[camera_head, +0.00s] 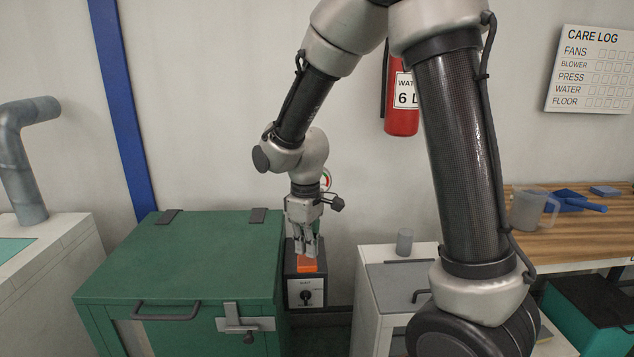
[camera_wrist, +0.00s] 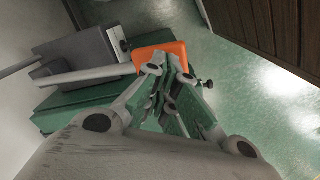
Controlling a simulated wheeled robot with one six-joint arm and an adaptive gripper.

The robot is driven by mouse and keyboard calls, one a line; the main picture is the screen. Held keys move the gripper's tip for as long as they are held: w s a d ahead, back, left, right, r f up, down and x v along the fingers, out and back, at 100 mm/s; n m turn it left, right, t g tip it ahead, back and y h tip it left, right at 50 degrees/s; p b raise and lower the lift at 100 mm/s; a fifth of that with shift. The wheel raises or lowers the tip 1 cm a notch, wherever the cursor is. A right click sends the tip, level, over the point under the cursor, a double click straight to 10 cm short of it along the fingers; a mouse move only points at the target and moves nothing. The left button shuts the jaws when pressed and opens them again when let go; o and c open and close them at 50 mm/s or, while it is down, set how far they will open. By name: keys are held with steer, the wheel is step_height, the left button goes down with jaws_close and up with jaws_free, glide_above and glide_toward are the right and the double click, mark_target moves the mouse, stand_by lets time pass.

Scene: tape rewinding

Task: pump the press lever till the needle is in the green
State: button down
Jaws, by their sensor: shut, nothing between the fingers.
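The press is a dark box with a light front plate and black knob (camera_head: 306,297), standing right of the green chest. The orange grip (camera_head: 306,264) of its lever shows at the top of the box. In the wrist view the orange grip (camera_wrist: 160,54) is just beyond my fingertips. My gripper (camera_head: 307,252) is shut and empty, pointing down directly over the grip; I cannot tell whether it touches it. A round gauge (camera_head: 327,180) with red and green on its face shows on the wall behind my wrist. It is mostly hidden, and I cannot read its needle.
A green chest (camera_head: 190,257) with a latch stands close on the left. A light cabinet (camera_head: 375,300) with a grey cylinder (camera_head: 404,242) on it stands to the right. A wooden bench (camera_head: 560,225) holds a measuring jug (camera_head: 529,210) and blue dustpan (camera_head: 578,201).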

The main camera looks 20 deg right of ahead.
steer(key=shift+f, duration=0.1)
steer(key=shift+f, duration=4.85)
step_height(320, 180, up, 10)
steer(key=shift+r, duration=2.5)
steer(key=s+d+r+m+t, duration=0.2)
steer(key=s+d+r+m, duration=0.2)
steer(key=s, duration=0.5)
steer(key=s+d+r+m+t, duration=0.2)
steer(key=s+d+r+m, duration=0.2)
steer(key=s+d+r, duration=0.4)
steer(key=s+d, duration=0.2)
steer(key=d, duration=0.1)
steer(key=shift+r, duration=0.25)
